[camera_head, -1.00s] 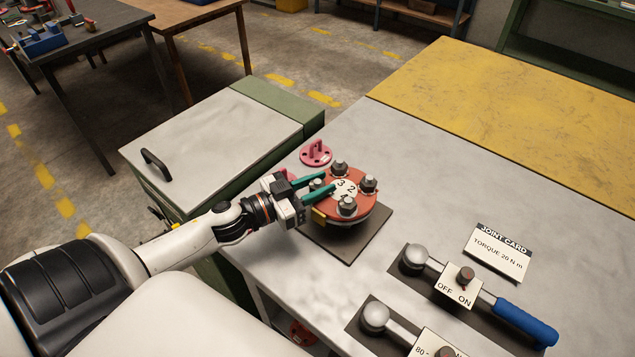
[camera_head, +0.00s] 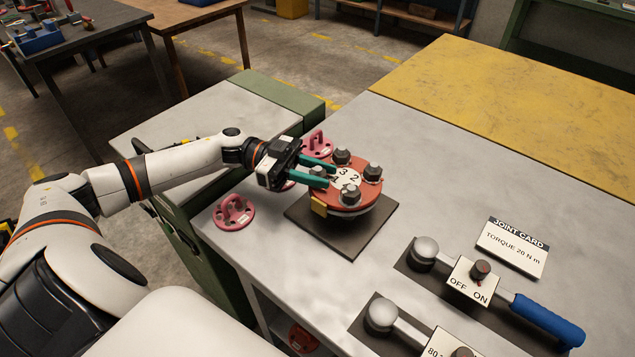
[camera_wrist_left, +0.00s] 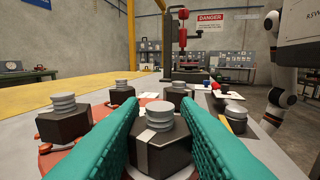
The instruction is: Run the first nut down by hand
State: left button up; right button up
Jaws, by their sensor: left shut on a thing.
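The flanged spool's orange-red flange (camera_head: 366,203) stands on a dark square mat (camera_head: 372,240) on the bench. Dark hex nuts on studs ring its top: one at the back (camera_head: 342,158), one at the right (camera_head: 372,173) and one at the front (camera_head: 350,195). A white numbered disc (camera_head: 351,174) is in the middle. My left gripper (camera_head: 334,175) comes in from the left, its teal fingers shut on a nut (camera_wrist_left: 160,150) on the flange's left side. In the left wrist view this nut has a pale stripe, with its threaded stud above it. My right gripper is not in view.
Pink ringed discs lie left (camera_head: 234,212) of and behind (camera_head: 317,144) the spool. To the right are a torque wrench with a blue handle (camera_head: 547,322), a second wrench (camera_head: 381,315) and a joint card (camera_head: 513,247). A yellow mat (camera_head: 500,110) covers the back.

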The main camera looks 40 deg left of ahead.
pick_arm(q)
jog(key=shift+m+g+b, duration=0.75)
jog(key=shift+m+g, duration=0.25)
jog(key=shift+g, duration=0.9)
jog(key=o, duration=1)
jog(key=a+b, duration=0.2)
jog(key=a, duration=1)
jog(key=shift+b, duration=0.35)
